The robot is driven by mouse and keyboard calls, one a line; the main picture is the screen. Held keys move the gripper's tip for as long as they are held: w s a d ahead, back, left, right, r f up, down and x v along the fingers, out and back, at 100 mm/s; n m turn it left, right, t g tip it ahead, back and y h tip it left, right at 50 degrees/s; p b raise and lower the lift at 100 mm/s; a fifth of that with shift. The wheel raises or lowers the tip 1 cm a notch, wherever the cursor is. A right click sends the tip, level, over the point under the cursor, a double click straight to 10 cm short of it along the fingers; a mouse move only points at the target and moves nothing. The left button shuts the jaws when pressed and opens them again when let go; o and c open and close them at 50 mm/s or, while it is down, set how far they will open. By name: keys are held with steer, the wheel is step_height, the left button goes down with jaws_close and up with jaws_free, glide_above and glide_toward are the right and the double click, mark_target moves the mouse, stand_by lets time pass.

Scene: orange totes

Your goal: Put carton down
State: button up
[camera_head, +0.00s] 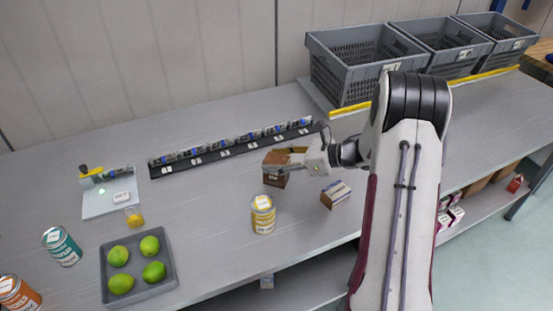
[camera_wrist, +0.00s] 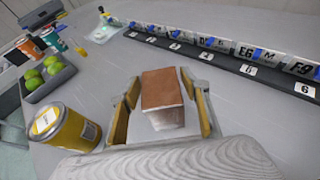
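A small brown carton (camera_head: 275,179) is at the middle of the grey table, partly hidden by my gripper. In the wrist view, the carton (camera_wrist: 162,89) shows a brown top and a pale near side. My gripper (camera_head: 279,160) reaches in from the right at the carton's height. In the wrist view, its two yellow-padded fingers (camera_wrist: 160,78) stand either side of the carton, with gaps visible along the nearer part of both pads. The fingers look open around it; contact at the fingertips is unclear. The carton appears to be at table level, but its underside is hidden.
A dark labelled rail (camera_head: 230,147) runs behind. A grey tray (camera_head: 171,283) of limes is at front left. Grey crates (camera_head: 347,91) stand at the back right.

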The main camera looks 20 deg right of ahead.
steer(key=shift+r, duration=0.15)
stand_by(0.3)
steer(key=v, duration=1.2)
steer(key=shift+w, duration=0.1)
stand_by(0.4)
